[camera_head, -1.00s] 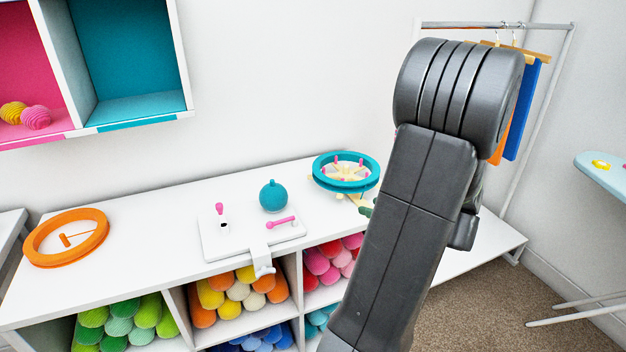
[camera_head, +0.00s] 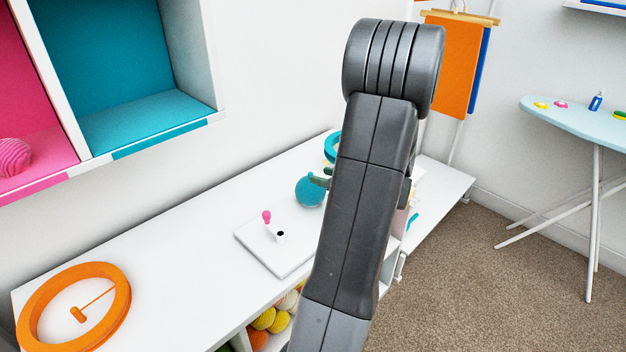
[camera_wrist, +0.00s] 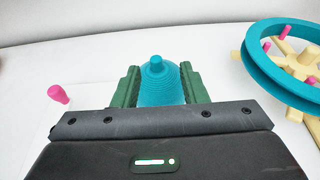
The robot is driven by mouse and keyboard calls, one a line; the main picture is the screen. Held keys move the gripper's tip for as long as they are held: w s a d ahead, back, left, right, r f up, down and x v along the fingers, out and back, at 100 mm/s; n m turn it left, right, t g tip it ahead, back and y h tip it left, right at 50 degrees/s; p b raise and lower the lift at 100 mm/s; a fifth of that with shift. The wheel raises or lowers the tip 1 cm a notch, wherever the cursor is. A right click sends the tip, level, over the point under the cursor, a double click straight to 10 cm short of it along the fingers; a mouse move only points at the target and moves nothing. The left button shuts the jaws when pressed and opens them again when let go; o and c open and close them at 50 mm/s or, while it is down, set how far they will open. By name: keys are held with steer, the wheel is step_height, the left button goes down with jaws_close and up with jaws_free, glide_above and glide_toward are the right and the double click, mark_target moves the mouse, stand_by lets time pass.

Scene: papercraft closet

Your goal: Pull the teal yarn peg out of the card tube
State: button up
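A round teal yarn piece with a small knob on top (camera_head: 310,191), which I take for the peg, stands at the back of a white board (camera_head: 262,256). It also shows in the wrist view (camera_wrist: 161,80). My gripper (camera_wrist: 160,85) has its green fingers apart, one on each side of the teal piece in that view; no clear contact shows. In the head view my gripper (camera_head: 321,179) is mostly behind my arm, with its fingertips at the piece's right edge. The lower end of the piece and any tube around it are hidden.
A pink peg (camera_head: 266,216) and a small white tube with a dark opening (camera_head: 281,237) are on the board. A teal ring (camera_wrist: 254,72) with a wooden spoked piece lies to the right. An orange ring (camera_head: 24,318) lies front left. A wall cubby (camera_head: 215,60) hangs above.

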mark_target(310, 173)
steer(key=x, duration=0.4)
steer(key=shift+s+a, duration=0.1)
steer(key=shift+a, duration=0.3)
steer(key=shift+w+a+f, duration=0.2)
steer(key=shift+w+a, duration=0.05)
steer(key=shift+w, duration=0.2)
jaws_close()
steer(key=shift+r, duration=0.15)
step_height(310, 173, up, 13)
steer(key=p, duration=0.4)
